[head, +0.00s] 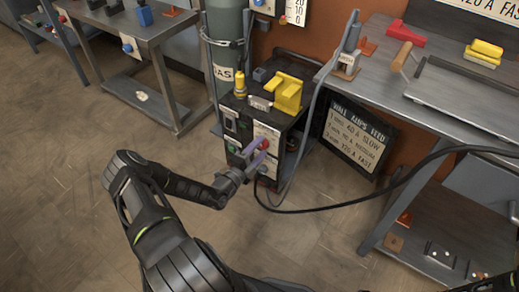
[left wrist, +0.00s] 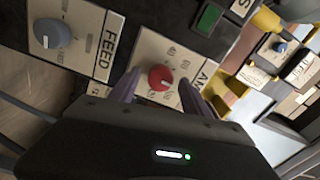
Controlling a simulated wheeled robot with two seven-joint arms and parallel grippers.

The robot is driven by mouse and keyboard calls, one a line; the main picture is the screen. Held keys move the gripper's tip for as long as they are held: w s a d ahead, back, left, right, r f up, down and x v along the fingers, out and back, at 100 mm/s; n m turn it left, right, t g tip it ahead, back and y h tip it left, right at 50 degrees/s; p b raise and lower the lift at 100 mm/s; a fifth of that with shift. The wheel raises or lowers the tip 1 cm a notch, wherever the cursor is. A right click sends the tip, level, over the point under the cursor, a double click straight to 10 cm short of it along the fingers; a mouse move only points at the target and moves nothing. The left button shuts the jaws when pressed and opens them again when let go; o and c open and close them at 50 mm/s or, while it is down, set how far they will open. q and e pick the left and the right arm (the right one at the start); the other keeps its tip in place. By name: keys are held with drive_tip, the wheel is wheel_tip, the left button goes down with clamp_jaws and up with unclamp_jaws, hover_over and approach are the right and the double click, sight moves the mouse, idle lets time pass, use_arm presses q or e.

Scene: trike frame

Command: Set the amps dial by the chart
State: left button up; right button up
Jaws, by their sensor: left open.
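The red amps dial (head: 264,144) is on a pale plate on the front of the dark welder (head: 240,148). In the left wrist view the dial (left wrist: 161,77) is round, with a small light mark and numbers around it; the AMPS label is partly hidden. My left gripper (head: 257,150) is open, its purple fingers pointing at the dial, one on each side of it in the wrist view. I cannot tell whether they touch it. The chart (head: 358,137), headed WALL AMPS FEED, leans at floor level right of the welder; its rows pair 60 A, 90 A and 120 A with speeds. My right gripper is not in view.
A blue-grey FEED dial (left wrist: 52,33) and a green switch (left wrist: 208,17) sit near the amps dial. A gas cylinder (head: 224,50) stands behind the welder. A black cable (head: 400,182) loops at the right. Workbenches stand on both sides; open floor lies in front.

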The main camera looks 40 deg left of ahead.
use_arm(q)
drive_tip(key=s+p, duration=0.1)
drive_tip(key=s, duration=0.6)
drive_tip(key=shift+s+p, duration=0.35)
drive_tip(key=shift+p, duration=0.05)
drive_tip(key=shift+d, duration=0.1)
